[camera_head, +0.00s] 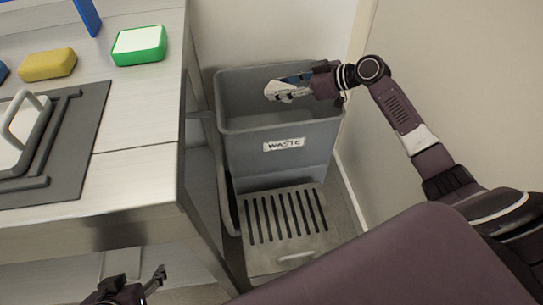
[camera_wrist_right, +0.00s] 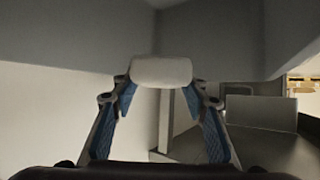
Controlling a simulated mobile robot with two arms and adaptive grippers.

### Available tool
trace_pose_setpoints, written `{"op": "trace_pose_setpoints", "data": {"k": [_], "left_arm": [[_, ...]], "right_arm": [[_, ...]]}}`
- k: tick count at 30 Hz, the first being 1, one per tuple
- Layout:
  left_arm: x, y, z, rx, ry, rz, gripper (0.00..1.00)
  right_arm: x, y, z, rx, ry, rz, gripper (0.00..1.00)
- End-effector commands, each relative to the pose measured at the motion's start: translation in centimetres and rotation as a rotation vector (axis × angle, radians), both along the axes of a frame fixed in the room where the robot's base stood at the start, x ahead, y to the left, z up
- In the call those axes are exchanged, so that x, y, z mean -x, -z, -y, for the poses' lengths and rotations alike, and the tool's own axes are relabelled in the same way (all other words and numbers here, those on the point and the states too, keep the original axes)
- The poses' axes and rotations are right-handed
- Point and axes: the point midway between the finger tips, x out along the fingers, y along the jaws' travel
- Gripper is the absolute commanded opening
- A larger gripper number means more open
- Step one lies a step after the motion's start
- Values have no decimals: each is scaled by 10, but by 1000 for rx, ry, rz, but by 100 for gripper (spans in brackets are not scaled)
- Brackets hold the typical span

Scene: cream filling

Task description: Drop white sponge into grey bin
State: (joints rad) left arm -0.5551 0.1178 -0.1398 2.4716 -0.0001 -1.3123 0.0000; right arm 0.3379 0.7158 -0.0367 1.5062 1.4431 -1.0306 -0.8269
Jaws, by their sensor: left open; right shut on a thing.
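The white sponge (camera_wrist_right: 162,71) is pinched between the two fingertips of my right gripper (camera_wrist_right: 160,88) in the right wrist view. In the head view my right gripper (camera_head: 288,90) is above the grey bin (camera_head: 270,165), over its open top and near the back right. In that view the sponge is hard to tell from the pale fingers. The grey bin carries a "WASTE" label and stands on the floor beside the table. My left gripper (camera_head: 138,283) is open and empty at the bottom left, below the table's front edge.
The metal table (camera_head: 150,170) at left holds a green-and-white sponge (camera_head: 139,45), a yellow sponge (camera_head: 47,65) and a grey mat (camera_head: 80,150) with a handled tray. A wall (camera_head: 460,90) stands close at right.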

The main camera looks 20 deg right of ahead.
Motion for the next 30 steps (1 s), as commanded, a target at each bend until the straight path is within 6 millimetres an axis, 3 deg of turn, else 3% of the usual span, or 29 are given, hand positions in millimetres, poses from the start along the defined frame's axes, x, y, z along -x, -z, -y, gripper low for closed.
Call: {"op": "trace_pose_setpoints", "data": {"k": [1, 6, 17, 30], "left_arm": [[0, 0, 0, 0, 0, 0, 59], [0, 0, 0, 0, 0, 0, 59], [1, 1, 0, 0, -1, -3, 59], [0, 0, 0, 0, 0, -2, 59]], "right_arm": [[0, 0, 0, 0, 0, 0, 42], [0, 0, 0, 0, 0, 0, 61], [0, -5, 0, 1, 0, 1, 61], [-1, -82, 0, 1, 0, 4, 61]]}}
